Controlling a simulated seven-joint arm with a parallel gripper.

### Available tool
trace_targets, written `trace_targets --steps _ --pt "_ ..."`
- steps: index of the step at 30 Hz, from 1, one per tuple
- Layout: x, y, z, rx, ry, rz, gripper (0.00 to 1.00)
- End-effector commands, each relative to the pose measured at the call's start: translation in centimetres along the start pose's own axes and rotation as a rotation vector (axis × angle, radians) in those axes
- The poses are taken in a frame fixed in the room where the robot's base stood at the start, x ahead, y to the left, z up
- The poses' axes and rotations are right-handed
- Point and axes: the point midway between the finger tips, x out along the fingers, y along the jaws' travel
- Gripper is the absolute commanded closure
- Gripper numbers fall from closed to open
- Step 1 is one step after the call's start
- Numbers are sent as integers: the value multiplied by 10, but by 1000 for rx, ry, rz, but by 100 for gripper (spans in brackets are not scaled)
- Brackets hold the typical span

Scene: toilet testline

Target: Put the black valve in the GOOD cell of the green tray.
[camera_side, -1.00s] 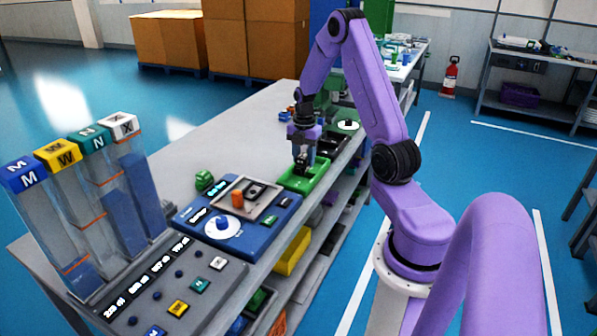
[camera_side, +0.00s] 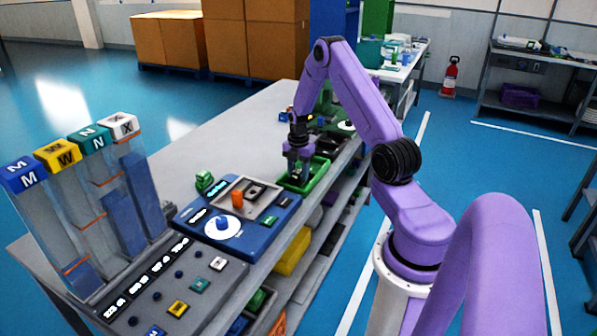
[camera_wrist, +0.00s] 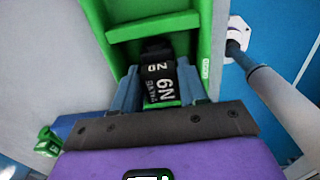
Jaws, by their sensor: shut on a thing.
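My gripper (camera_wrist: 172,92) is shut on the black valve (camera_wrist: 160,72), which has white lettering and sits between the two bluish fingers. In the side view my gripper (camera_side: 298,172) points down at the left part of the green tray (camera_side: 318,178). In the wrist view the green tray (camera_wrist: 152,30) shows a divider across it, and the valve is over or inside the near cell. A small light label (camera_wrist: 206,68) is on the tray's right wall, too small to read surely. Whether the valve touches the cell floor cannot be told.
A blue test panel (camera_side: 255,222) with a white dial and an orange part stands in front of the tray. A small green object (camera_side: 204,181) lies left of it. Clear tubes with M, W, N and X blocks stand at far left. The grey table (camera_side: 225,140) behind is mostly free.

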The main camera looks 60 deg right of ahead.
Motion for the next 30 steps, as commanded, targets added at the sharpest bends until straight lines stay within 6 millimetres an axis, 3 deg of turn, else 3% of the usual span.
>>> trace_targets --steps 6,7,9,20,25,30 --pt "3 0 0 0 0 0 93" --pt "3 0 0 0 0 0 51" --pt "3 0 0 0 0 0 32" --pt "0 0 0 0 0 0 32" --pt "-21 1 1 0 -2 3 32" --pt "-55 1 1 1 -3 5 32"
